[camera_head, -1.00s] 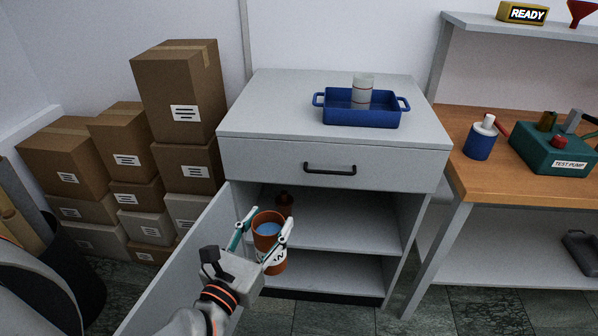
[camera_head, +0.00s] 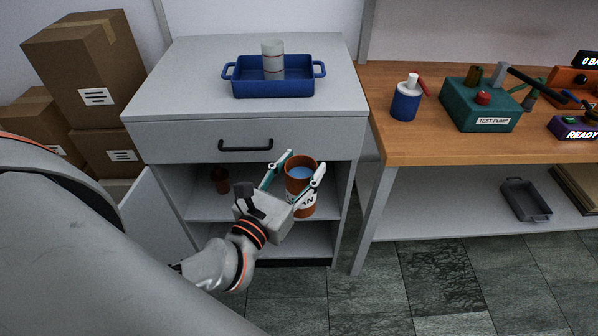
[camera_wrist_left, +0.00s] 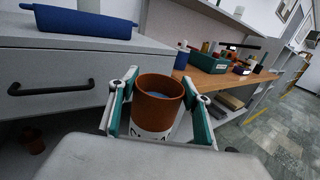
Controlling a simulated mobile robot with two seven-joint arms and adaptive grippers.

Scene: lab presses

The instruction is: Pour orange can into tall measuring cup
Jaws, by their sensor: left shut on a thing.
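The orange can (camera_head: 300,176) has a white label and bluish liquid inside. My left gripper (camera_head: 296,174) is shut on it and holds it roughly upright in front of the cabinet's open lower part. The can also shows between the fingers in the left wrist view (camera_wrist_left: 158,100). The tall measuring cup (camera_head: 272,60), pale with reddish bands, stands in the blue tray (camera_head: 273,90) on top of the cabinet. It is above and behind the can, apart from it. My right gripper is not in view.
The grey cabinet (camera_head: 160,85) has a shut drawer with a black handle (camera_head: 246,146) and an open door (camera_head: 157,222). A wooden bench (camera_head: 420,148) at right holds a blue bottle (camera_head: 405,103) and a test pump (camera_head: 482,104).

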